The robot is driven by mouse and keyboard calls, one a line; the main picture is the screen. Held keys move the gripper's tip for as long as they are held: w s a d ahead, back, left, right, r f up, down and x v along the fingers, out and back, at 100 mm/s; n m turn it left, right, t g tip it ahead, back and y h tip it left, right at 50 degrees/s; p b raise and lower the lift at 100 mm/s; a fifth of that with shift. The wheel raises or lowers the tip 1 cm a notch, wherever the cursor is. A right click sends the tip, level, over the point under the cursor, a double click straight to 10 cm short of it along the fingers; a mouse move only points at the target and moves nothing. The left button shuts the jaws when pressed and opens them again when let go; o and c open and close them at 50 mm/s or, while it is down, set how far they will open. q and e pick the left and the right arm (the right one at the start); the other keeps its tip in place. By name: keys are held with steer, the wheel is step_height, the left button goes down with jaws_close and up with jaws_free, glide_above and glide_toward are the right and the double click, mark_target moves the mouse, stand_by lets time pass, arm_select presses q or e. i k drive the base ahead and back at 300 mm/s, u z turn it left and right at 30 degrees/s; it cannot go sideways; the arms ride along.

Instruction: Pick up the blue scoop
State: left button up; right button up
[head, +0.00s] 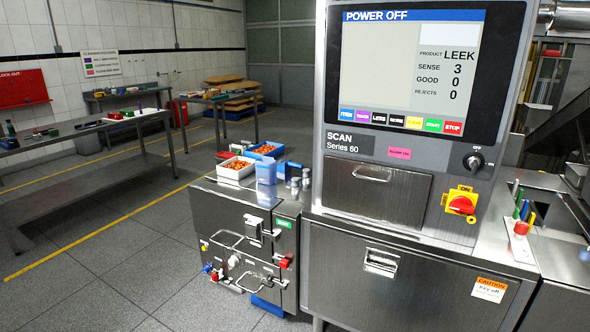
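A blue scoop-like item (267,172) stands on the steel cabinet top left of the scanner. It looks like an upright blue vessel, and a darker blue piece (289,169) is right beside it. I cannot tell for certain which of these is the scoop, or whether they are one thing. Neither of my grippers is in view.
The scanner (324,150) rises at the right. Tables (75,131) stand left, with open floor (110,235) between.

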mark_target(288, 167)
steer(key=z, duration=0.5)
steer(key=k, duration=0.6)
steer(key=u, duration=0.05)
steer(key=i, duration=0.4)
steer(key=u, duration=0.95)
steer(key=i, duration=1.75)
steer(key=z, duration=0.85)
